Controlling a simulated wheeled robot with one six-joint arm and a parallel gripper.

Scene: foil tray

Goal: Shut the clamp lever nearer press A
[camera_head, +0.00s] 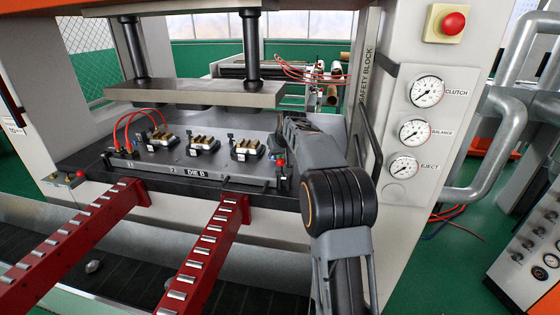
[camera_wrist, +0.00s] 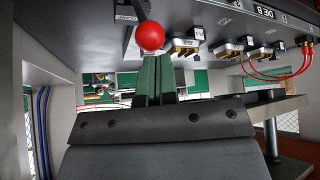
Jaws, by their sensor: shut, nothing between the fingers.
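One clamp lever with a red ball knob (camera_head: 80,174) stands at the left end of the press bed in the head view. Another red knob shows small at the right end of the die plate, beside my arm, partly covered by it. In the wrist view a red knob (camera_wrist: 150,37) is close in front of my gripper (camera_wrist: 154,62), near a CLAMP label (camera_wrist: 126,18). My gripper is shut and empty, its fingers just short of or against the knob; I cannot tell if they touch. The lever's shaft is mostly hidden. No press A label is readable.
The die plate labelled DIE B (camera_head: 195,173) carries several metal parts and red hoses (camera_head: 120,125). The press ram plate (camera_head: 195,93) hangs above. Two red roller rails (camera_head: 215,245) reach out in front. The gauge column (camera_head: 410,140) stands close to the right of my arm.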

